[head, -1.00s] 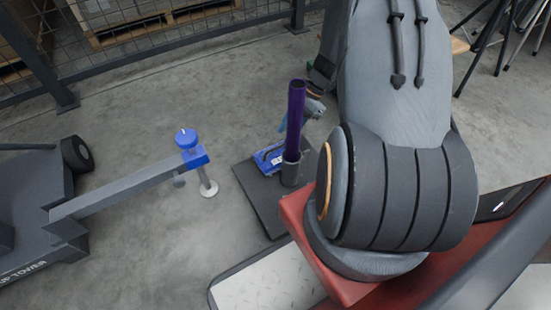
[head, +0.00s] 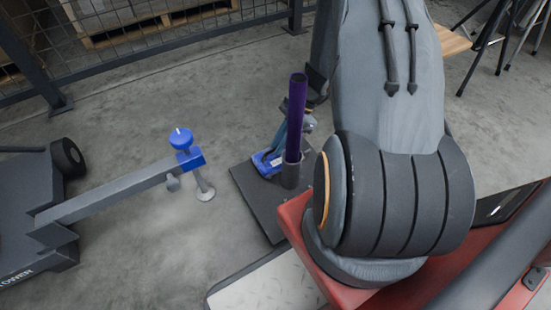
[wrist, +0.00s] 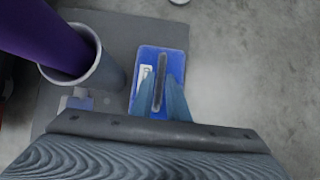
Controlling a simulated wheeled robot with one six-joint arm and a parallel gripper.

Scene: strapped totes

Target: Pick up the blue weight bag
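The blue weight bag (head: 263,162) lies on a dark flat plate (head: 262,208) on the floor, beside a metal tube holder with a purple pole. In the wrist view the bag (wrist: 160,60) is seen from above, with a dark strap (wrist: 158,85) along its top and a white label on its left part. My gripper (wrist: 162,92) is over the bag, its two bluish fingers apart, one on each side of the strap. A gap shows between fingers and strap. In the head view my gripper (head: 274,156) is at the bag, partly hidden by the pole.
The purple pole (head: 297,105) stands upright in its holder (head: 290,174), close to my gripper; it also shows in the wrist view (wrist: 45,35). A grey frame arm with a blue knob (head: 181,139) stands to the left. A mesh fence runs behind.

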